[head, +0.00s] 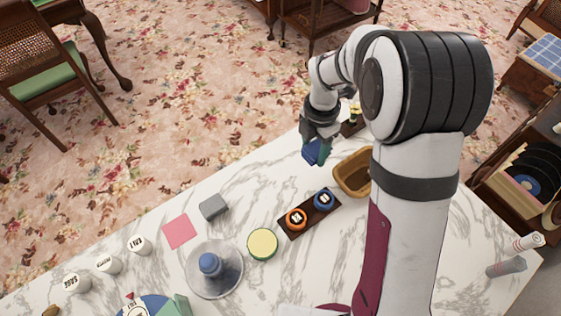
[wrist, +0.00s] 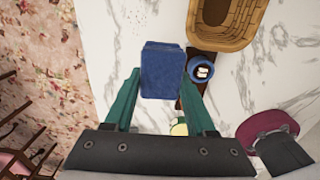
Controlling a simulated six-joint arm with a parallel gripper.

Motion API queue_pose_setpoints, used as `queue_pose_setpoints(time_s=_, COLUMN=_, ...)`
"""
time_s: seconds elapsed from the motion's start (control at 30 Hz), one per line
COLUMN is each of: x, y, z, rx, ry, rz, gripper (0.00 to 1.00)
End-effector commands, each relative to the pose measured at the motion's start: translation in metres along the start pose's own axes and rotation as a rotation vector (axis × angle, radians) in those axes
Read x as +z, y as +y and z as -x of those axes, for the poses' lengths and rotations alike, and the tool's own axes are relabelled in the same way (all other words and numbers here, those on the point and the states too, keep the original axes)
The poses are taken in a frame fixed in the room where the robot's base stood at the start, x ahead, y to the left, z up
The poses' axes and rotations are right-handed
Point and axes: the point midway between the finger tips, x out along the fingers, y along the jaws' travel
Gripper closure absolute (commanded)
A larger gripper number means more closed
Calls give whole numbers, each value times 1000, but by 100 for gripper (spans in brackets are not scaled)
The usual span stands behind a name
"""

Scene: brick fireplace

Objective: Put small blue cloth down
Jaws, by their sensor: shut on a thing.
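The small blue cloth (head: 313,152) is a dark blue folded block in the head view. It also shows in the wrist view (wrist: 163,70), between the two green fingers. My gripper (head: 322,146) is shut on it and holds it over the far edge of the white marble table (head: 245,185). In the wrist view my gripper (wrist: 161,88) has its fingers on either side of the cloth. The cloth hides part of the table beneath it, and I cannot tell its exact height.
A wicker basket (head: 350,180) stands right of the cloth. A dark tray (head: 310,214) with an orange and a blue pot lies nearer. A pink square (head: 179,231), a grey block (head: 213,208), a yellow round tin (head: 262,244) and white cups stand left. Bare marble lies left of the cloth.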

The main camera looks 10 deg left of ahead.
Motion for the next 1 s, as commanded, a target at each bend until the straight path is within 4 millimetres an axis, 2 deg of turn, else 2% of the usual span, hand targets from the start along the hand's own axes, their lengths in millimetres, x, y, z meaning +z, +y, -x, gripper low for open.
queue_pose_setpoints(time_s=0.1, x=-25, y=31, z=-25, rx=-3, ry=2, rz=7, gripper=96)
queue_pose_setpoints(time_s=0.3, x=-53, y=66, z=-51, rx=-1, ry=0, rz=3, gripper=96)
queue_pose_setpoints(time_s=0.37, x=-56, y=70, z=-56, rx=-2, ry=0, rz=2, gripper=96)
queue_pose_setpoints(time_s=0.5, x=-57, y=71, z=-84, rx=-4, ry=2, rz=-1, gripper=96)
queue_pose_setpoints(time_s=0.6, x=-57, y=72, z=-95, rx=-2, ry=1, rz=0, gripper=96)
queue_pose_setpoints(time_s=0.93, x=-56, y=72, z=-98, rx=0, ry=0, rz=1, gripper=96)
queue_pose_setpoints(time_s=0.97, x=-56, y=72, z=-98, rx=0, ry=0, rz=1, gripper=41)
queue_pose_setpoints(time_s=1.0, x=-56, y=72, z=-98, rx=0, ry=0, rz=1, gripper=33)
